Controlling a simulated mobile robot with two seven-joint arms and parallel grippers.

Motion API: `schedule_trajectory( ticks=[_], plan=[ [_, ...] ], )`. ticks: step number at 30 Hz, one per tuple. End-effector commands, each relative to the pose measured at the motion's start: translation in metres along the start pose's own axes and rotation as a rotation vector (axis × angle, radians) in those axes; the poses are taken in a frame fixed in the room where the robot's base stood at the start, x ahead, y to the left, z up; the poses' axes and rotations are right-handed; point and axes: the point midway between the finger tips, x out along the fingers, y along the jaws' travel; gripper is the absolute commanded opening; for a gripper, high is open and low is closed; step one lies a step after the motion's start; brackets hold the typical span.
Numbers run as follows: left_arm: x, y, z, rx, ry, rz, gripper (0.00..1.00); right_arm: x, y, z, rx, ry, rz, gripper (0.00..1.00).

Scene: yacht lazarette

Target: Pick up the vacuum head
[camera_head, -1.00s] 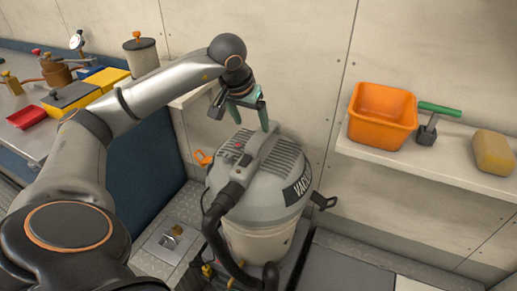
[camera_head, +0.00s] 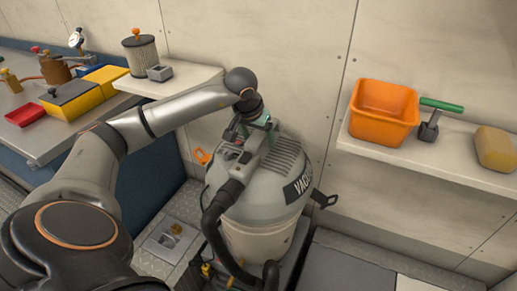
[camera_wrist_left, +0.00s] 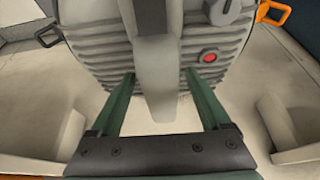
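The vacuum head (camera_head: 290,165) is the grey ribbed dome on top of the vacuum's pale drum (camera_head: 255,238), with a raised handle along its top. It also shows in the wrist view (camera_wrist_left: 95,52), with a red button and the handle (camera_wrist_left: 155,85) running down the middle. My left gripper (camera_head: 255,138) is low over the handle. In the wrist view its two green fingers (camera_wrist_left: 162,90) stand apart, one on each side of the handle, with gaps visible. Its fingertips are partly hidden in the head view. My right gripper is not in view.
A dark hose (camera_head: 217,225) runs down the vacuum's front. Orange (camera_head: 202,156) and black (camera_head: 324,199) latches stick out at its sides. The right shelf (camera_head: 440,155) holds an orange bin (camera_head: 383,112), a green-handled tool (camera_head: 432,118) and a yellow sponge (camera_head: 494,149). A filter (camera_head: 141,54) stands on the left shelf.

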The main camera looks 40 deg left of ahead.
Motion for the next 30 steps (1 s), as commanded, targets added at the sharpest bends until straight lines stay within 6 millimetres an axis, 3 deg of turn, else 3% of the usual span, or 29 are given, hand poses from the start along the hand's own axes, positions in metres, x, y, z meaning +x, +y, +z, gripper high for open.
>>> schedule_trajectory(
  ticks=[2,21,30],
  plan=[
    [-0.0003,-0.0001,0.0,0.0,0.0,0.0,0.7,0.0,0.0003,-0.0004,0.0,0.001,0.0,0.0],
    [-0.0007,-0.0001,-0.0001,0.0,0.0,0.0,0.0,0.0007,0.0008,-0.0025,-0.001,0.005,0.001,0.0],
    [-0.0008,-0.0002,-0.0002,0.0,0.0,0.0,0.0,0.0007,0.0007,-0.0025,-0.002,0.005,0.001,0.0]
  ],
)
